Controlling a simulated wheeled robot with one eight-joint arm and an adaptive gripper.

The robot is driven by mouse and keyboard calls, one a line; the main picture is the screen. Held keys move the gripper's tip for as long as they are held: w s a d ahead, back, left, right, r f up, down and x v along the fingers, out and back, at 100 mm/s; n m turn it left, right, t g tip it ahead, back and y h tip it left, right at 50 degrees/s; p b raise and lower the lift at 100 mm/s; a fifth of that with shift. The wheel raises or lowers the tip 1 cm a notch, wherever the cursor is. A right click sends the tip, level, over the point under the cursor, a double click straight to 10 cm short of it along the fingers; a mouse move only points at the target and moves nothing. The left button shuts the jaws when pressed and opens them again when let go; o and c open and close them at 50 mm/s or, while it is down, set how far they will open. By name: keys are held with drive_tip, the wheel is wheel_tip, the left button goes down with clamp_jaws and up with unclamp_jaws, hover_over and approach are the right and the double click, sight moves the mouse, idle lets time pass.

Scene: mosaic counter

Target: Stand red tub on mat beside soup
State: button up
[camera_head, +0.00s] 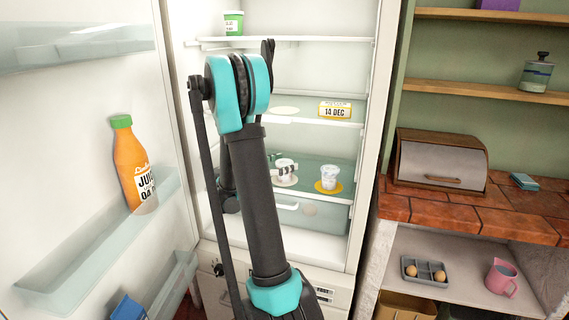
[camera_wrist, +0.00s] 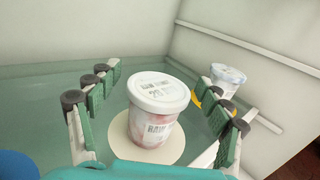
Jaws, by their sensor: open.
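A tub (camera_wrist: 156,115) with a white lid and a reddish-pink body stands upright on a round cream mat (camera_wrist: 172,156) in the wrist view. In the head view this tub (camera_head: 285,166) is on the fridge's lower glass shelf, partly hidden by my arm. My gripper (camera_wrist: 158,95) is open, its fingers on both sides of the tub with gaps visible. A second tub (camera_wrist: 228,76), pale with a bluish lid, stands on a yellow mat (camera_head: 328,187) to the right. I cannot tell which item is soup.
A green tub (camera_head: 233,22) stands on the top shelf. The open fridge door at left holds a juice bottle (camera_head: 134,165). The fridge wall (camera_head: 368,120) bounds the right side. A bread box (camera_head: 438,160) sits on the tiled counter outside.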

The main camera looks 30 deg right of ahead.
drive_tip(key=shift+a+r, duration=0.15)
drive_tip(key=shift+a, duration=0.15)
drive_tip(key=a, duration=0.6)
drive_tip(key=shift+s+a, duration=0.2)
drive_tip(key=shift+a, duration=0.2)
drive_tip(key=s+a+f+m+t+y, duration=0.2)
drive_tip(key=s+a+f+m+y, duration=0.4)
drive_tip(key=s+f+m+y, duration=0.35)
drive_tip(key=s+a+f+m+y, duration=0.3)
drive_tip(key=s+a+m+y, duration=0.1)
drive_tip(key=a, duration=0.4)
drive_tip(key=s+a+f+m+t+y, duration=0.1)
drive_tip(key=s+a+f+m+y, duration=0.3)
drive_tip(key=s+a, duration=0.3)
drive_tip(key=shift+s+a+m, duration=0.15)
drive_tip(key=shift+a+m, duration=0.4)
drive_tip(key=shift+a, duration=0.2)
drive_tip(key=shift+s+y, duration=0.1)
drive_tip(key=shift+y, duration=0.15)
